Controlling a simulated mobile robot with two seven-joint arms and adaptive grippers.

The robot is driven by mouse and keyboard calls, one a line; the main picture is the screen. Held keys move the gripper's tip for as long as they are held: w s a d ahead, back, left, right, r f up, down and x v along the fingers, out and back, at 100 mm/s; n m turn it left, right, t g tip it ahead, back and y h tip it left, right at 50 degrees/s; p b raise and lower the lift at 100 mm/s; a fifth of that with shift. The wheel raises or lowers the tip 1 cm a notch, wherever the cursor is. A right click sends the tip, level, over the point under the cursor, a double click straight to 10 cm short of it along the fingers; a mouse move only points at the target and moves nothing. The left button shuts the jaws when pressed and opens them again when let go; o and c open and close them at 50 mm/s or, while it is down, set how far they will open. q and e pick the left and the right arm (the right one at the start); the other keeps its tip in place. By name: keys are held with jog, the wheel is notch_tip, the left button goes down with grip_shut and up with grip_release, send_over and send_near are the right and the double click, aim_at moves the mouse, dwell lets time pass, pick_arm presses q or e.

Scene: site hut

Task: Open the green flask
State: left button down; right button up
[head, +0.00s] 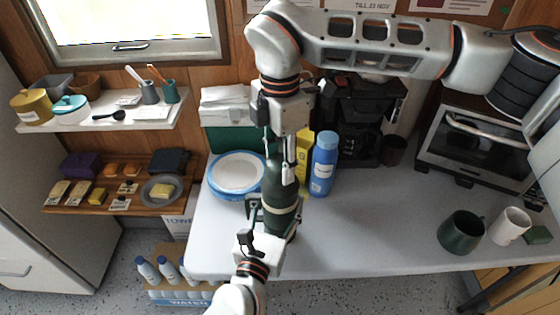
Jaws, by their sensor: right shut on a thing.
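The dark green flask (283,190) stands on the white table near its front left part, with a pale band around its lower body. My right gripper (279,152) reaches down from above and is shut on the flask's dark green top, which its fingers partly hide. My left gripper (274,207) comes from the front, with its fingers on either side of the flask's lower body. Whether those fingers press on it is not clear.
A blue bottle (323,165) and a yellow box (303,148) stand close to the flask's right. A blue-rimmed plate (238,174) lies to its left. A coffee machine (362,120) stands behind. A green mug (462,232) and white mug (510,225) stand right; the table's middle is clear.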

jog(key=n, duration=0.9)
jog(key=shift+n, duration=0.3)
jog(key=n, duration=0.3)
jog(key=shift+n, duration=0.4)
jog(key=n, duration=0.5)
jog(key=shift+n, duration=0.3)
jog(key=n, duration=0.3)
jog(key=shift+r+n, duration=0.1)
jog(key=shift+n, duration=0.2)
jog(key=n, duration=1)
jog(key=shift+n, duration=0.4)
jog(key=n, duration=0.4)
